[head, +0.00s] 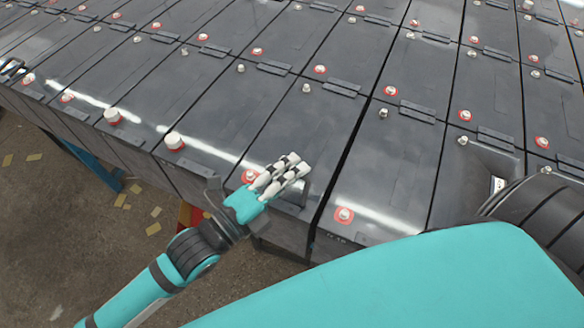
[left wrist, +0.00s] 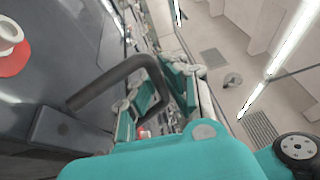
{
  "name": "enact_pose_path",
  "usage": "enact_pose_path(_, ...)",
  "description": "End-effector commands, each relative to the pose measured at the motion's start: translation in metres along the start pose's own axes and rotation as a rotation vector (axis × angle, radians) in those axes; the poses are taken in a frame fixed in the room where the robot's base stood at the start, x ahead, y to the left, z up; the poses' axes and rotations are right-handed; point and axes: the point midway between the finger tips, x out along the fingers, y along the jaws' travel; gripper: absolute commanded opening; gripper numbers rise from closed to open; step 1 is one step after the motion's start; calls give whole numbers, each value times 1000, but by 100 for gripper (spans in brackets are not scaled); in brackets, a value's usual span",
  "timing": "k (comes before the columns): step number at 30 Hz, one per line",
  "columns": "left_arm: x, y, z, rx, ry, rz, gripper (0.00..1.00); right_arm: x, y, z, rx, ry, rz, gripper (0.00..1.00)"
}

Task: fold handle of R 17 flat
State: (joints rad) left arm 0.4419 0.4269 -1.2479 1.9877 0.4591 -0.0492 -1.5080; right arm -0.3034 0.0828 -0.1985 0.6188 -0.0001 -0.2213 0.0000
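A battery (head: 270,135) with a glossy dark top lies under my left gripper in the head view; no R 17 label is readable. A dark bent bar handle (left wrist: 108,80) stands raised beside a dark block (left wrist: 65,128) in the left wrist view. My left gripper (head: 298,164) is at the front edge of the battery, just right of a red-ringed terminal (head: 250,176). Its fingers lie close side by side and cover part of the handle area. I cannot tell whether they touch the handle or how far they are open. My right gripper is out of view.
Rows of similar batteries (head: 395,165) with red-ringed terminals fill the area beyond and to both sides. White-capped terminals (head: 174,141) stand up at the front left. Bare floor (head: 70,235) with yellow scraps lies below the front edge.

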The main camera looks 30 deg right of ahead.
Motion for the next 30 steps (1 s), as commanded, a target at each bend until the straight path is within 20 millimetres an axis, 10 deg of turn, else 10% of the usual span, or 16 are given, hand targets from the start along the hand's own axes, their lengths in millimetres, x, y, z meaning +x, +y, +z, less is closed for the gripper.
enact_pose_path(14, 1, 0, 1, -5, 0, 21, 0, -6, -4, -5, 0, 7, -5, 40)
enact_pose_path(30, 16, 8, 8, -127, -1, 333, 0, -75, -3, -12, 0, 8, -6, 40)
